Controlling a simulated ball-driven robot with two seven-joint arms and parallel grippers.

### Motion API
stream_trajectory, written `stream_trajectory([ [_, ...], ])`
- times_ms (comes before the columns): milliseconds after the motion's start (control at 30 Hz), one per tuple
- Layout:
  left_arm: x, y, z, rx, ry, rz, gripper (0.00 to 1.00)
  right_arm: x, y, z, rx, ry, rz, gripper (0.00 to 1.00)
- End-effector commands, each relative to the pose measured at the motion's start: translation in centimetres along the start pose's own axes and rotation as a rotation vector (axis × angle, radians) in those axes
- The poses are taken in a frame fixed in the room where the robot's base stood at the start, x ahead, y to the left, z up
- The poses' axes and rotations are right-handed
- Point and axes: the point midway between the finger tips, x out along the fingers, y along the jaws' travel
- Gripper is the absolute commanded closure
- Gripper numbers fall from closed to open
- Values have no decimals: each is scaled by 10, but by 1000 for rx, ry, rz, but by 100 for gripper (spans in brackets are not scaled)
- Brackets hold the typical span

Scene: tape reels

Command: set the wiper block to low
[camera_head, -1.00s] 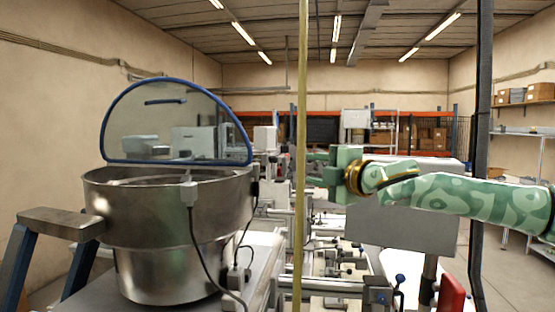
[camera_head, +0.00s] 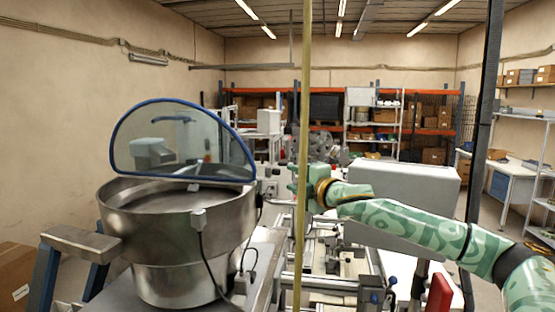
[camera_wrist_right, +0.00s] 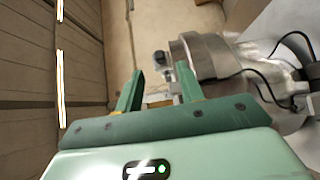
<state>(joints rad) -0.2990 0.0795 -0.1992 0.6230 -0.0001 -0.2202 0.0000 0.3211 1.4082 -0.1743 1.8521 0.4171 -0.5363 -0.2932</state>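The steel bowl (camera_head: 178,225) of a feeder stands at the left, with a blue-edged clear cover (camera_head: 180,145) raised over it. A small grey block (camera_head: 199,218) with a cable sits on the bowl's outer wall, near the rim. I cannot tell whether it is the wiper block, and no low mark is readable. My right gripper (camera_head: 298,183) is right of the bowl, apart from it, partly behind a yellow pole. In the right wrist view its fingers (camera_wrist_right: 160,80) are apart with nothing between them; the bowl (camera_wrist_right: 208,56) is beyond them. My left gripper is out of view.
A thin yellow pole (camera_head: 303,120) and a dark post (camera_head: 484,130) stand upright in front. A grey cabinet (camera_head: 405,185) is behind my right arm. Machine rails and fittings fill the middle. Shelves (camera_head: 435,120) line the back wall.

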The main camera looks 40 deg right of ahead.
Motion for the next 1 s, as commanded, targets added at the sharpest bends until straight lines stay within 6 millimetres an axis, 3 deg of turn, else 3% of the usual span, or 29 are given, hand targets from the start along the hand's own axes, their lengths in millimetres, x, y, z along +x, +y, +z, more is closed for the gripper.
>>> stream_trajectory([
  [200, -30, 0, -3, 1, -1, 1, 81, 28, 8, -3, 7, 4, 5, 62],
  [500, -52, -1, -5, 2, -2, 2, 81, 70, 4, -2, 5, 3, 3, 62],
  [900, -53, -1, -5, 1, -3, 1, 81, 78, 1, -3, 0, 4, 2, 62],
  [1000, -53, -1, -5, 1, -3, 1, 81, 78, 1, -3, 0, 4, 2, 90],
])
